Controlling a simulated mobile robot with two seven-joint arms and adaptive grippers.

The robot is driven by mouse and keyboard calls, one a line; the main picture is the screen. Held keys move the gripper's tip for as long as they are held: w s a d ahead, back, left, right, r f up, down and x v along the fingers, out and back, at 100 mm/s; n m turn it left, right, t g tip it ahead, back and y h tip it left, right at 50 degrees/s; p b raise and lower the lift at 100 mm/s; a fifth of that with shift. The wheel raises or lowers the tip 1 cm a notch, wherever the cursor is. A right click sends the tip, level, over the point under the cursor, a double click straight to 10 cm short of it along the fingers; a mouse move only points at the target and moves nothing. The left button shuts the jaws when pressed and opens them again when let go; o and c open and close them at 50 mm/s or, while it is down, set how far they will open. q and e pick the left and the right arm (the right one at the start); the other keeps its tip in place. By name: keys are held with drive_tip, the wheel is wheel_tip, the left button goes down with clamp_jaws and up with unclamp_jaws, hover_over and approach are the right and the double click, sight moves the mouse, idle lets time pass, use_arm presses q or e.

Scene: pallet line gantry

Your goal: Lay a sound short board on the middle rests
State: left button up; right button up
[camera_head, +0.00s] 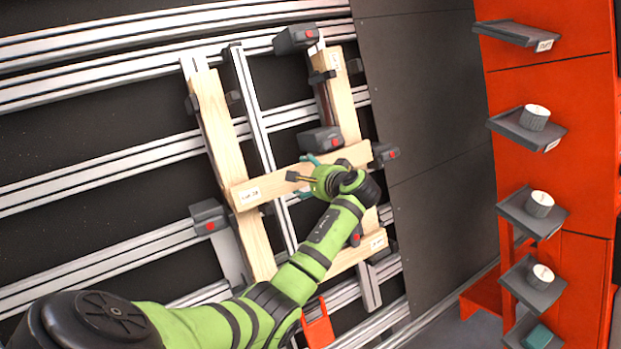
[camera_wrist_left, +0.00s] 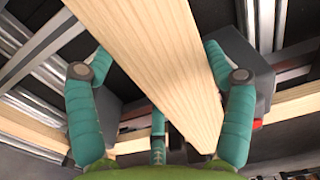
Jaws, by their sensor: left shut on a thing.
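A short pale board (camera_head: 273,181) with a label near its left end lies across the two long boards in the head view. My left gripper (camera_head: 307,176) is shut on this short board near its middle. In the left wrist view the short board (camera_wrist_left: 155,60) runs between the teal fingers, with plain wood and no visible damage on the face shown. The left long board (camera_head: 222,125) and the right long board (camera_head: 342,105) pass behind it. I cannot tell whether the short board touches its rests, which are hidden. My right gripper is not in view.
Grey clamps with red buttons stand around the frame, at the top (camera_head: 296,39), middle (camera_head: 319,140) and left (camera_head: 208,216). Another short board (camera_head: 352,255) crosses the bottom. A red rack (camera_head: 560,90) with several trays stands at right. A dark panel (camera_head: 420,100) lies between.

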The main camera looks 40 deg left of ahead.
use_arm(q)
drive_tip(key=shift+w+a+f, duration=0.1)
drive_tip(key=shift+a, duration=0.2)
idle(0.4)
drive_tip(key=shift+d+f, duration=0.15)
drive_tip(key=shift+f, duration=0.1)
idle(0.6)
drive_tip(key=o, duration=1.2)
drive_tip(key=v, duration=1.2)
